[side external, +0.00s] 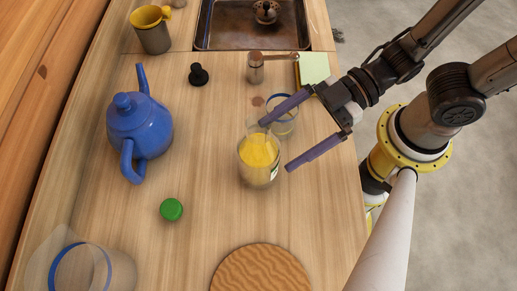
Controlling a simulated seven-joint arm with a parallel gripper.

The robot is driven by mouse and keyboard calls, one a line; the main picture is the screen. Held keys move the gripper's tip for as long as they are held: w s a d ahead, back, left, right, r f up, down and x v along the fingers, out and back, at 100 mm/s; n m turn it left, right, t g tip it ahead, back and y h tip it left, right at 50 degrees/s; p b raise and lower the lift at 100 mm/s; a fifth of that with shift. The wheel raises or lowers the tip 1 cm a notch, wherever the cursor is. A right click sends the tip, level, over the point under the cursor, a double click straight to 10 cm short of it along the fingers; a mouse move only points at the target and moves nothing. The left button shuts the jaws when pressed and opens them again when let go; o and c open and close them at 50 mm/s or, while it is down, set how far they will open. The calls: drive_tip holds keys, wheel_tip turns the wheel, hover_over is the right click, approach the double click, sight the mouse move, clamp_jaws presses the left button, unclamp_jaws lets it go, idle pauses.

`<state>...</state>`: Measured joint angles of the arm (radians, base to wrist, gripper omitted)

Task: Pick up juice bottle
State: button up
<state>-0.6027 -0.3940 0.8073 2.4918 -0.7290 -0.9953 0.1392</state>
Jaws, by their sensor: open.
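A clear container with yellow juice (257,160) stands upright near the middle of the wooden counter; I take it to be the juice bottle. My gripper (277,145) comes in from the right with its two purple fingers spread open and nothing held. The upper fingertip is close to the bottle's top, and the lower fingertip is just to the right of its body. I cannot tell from this view whether either finger touches it.
A glass with a blue rim (284,124) stands right behind the bottle, partly hidden by my upper finger. A blue teapot (139,128) is left, a green round thing (171,209) front left, a wooden round board (261,274) in front. A sink (225,28) is behind.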

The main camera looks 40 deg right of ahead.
sight(257, 154)
drive_tip(key=shift+x, duration=2.9)
drive_tip(key=shift+w+d, duration=0.1)
drive_tip(key=shift+w, duration=0.05)
clamp_jaws()
drive_tip(key=shift+r, duration=0.1)
